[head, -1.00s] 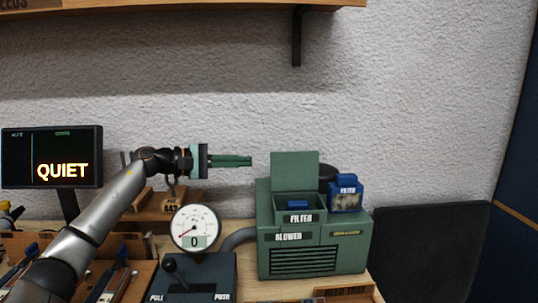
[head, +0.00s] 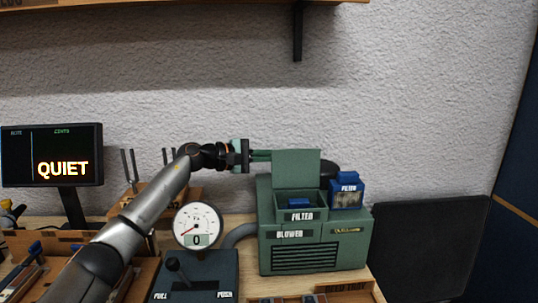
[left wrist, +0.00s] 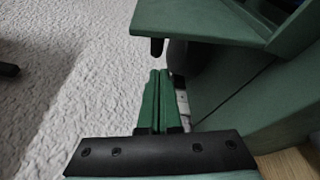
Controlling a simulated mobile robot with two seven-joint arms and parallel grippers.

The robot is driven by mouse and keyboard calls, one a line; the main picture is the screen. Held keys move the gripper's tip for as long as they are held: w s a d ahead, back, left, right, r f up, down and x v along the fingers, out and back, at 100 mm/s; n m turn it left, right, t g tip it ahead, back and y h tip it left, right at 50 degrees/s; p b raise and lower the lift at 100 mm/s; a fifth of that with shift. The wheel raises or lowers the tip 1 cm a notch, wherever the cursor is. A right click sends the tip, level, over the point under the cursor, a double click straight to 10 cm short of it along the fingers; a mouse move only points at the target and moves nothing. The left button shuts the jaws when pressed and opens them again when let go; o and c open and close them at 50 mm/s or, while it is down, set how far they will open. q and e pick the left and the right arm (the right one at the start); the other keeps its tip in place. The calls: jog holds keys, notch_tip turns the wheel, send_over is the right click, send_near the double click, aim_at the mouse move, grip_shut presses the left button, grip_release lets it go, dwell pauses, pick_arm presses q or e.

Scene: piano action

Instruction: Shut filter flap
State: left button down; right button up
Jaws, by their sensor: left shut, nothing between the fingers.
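The green filter flap (head: 296,168) stands upright at the back of the filter box (head: 301,216) on top of the green blower (head: 306,258). A blue piece (head: 299,203) sits inside the open box. My left gripper (head: 262,156) is shut and empty, at the flap's left edge with its fingertips partly hidden behind the flap. In the left wrist view the shut green fingers (left wrist: 160,100) point along the rear of the blower, below the flap (left wrist: 200,18). I cannot tell whether they touch it. My right gripper is not in view.
A blue filter (head: 347,192) stands on the blower's right side, with a dark round part (head: 329,170) behind the flap. A gauge (head: 197,226) and a lever box (head: 195,278) stand to the left. The screen (head: 52,156) reads QUIET. A shelf (head: 180,8) hangs above.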

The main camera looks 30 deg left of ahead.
pick_arm(q)
jog(key=shift+s+d+r, duration=0.25)
jog(key=shift+s+d, duration=0.1)
jog(key=shift+s, duration=0.1)
jog(key=shift+s+d+r, duration=0.2)
jog(key=shift+s+d, duration=0.1)
jog(key=shift+s, duration=0.15)
jog(key=shift+w, duration=0.1)
